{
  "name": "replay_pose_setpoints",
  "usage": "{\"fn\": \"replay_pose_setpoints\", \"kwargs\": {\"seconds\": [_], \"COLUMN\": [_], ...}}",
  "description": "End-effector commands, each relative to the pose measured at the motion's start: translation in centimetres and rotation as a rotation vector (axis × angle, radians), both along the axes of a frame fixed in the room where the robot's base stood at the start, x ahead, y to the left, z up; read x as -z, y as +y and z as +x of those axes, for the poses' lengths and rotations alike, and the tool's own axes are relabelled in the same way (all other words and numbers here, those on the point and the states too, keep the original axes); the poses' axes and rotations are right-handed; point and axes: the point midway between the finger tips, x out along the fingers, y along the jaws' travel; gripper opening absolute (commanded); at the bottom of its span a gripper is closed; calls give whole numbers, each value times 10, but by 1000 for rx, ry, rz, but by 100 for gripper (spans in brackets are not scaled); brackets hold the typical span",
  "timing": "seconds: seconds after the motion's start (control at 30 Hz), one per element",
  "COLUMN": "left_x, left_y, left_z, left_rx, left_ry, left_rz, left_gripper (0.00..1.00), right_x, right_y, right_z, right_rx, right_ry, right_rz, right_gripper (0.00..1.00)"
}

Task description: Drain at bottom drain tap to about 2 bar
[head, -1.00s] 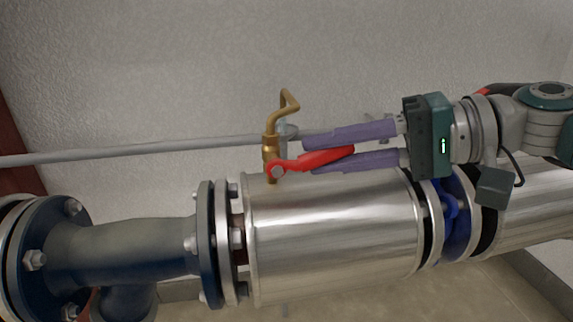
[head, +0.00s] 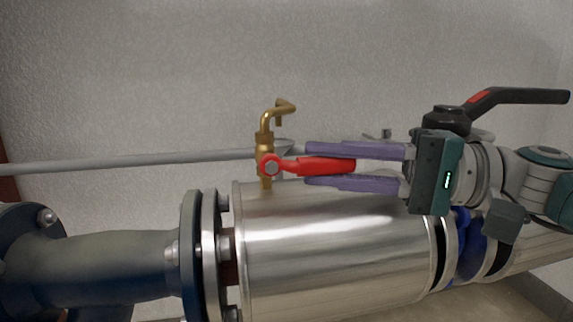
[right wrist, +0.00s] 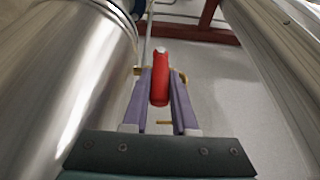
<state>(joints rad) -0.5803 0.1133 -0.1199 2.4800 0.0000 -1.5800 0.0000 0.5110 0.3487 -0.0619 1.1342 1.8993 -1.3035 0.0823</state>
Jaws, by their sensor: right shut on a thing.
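The brass drain tap (head: 265,150) stands upright on top of the shiny metal pipe section (head: 340,250), with a bent spout at its top. Its red lever handle (head: 325,166) points right in the head view, roughly along the pipe. My right gripper (head: 310,165) comes in from the right with purple fingers, one above and one below the red handle, shut on it. In the right wrist view the red handle (right wrist: 160,78) sits between the fingers, and bits of brass show behind it. My left gripper is not in view. No pressure gauge is visible.
A thin grey pipe (head: 130,160) runs along the wall behind the tap. A dark blue flanged elbow (head: 110,265) is at left. A black lever with a red mark (head: 515,96) rises behind my right wrist. The wall above the tap is clear.

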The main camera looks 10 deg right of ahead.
Motion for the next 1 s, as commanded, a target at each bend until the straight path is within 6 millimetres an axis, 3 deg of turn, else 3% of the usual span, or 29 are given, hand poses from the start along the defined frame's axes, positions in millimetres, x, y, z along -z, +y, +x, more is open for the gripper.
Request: {"fn": "replay_pose_setpoints", "kwargs": {"seconds": [0.1,0.13,0.37,0.73,1.0], "left_x": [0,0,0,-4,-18], "left_y": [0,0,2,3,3], "left_z": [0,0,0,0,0], "left_rx": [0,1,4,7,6], "left_ry": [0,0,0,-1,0], "left_rz": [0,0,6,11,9], "left_gripper": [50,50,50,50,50], "right_x": [2,2,1,0,0], "right_y": [0,0,0,-8,-57], "right_z": [0,0,0,-3,-21], "right_rx": [0,-1,-1,0,2], "right_ry": [6,6,3,4,7], "right_rz": [0,0,0,0,-2], "right_gripper": [0,29,55,56,56]}}
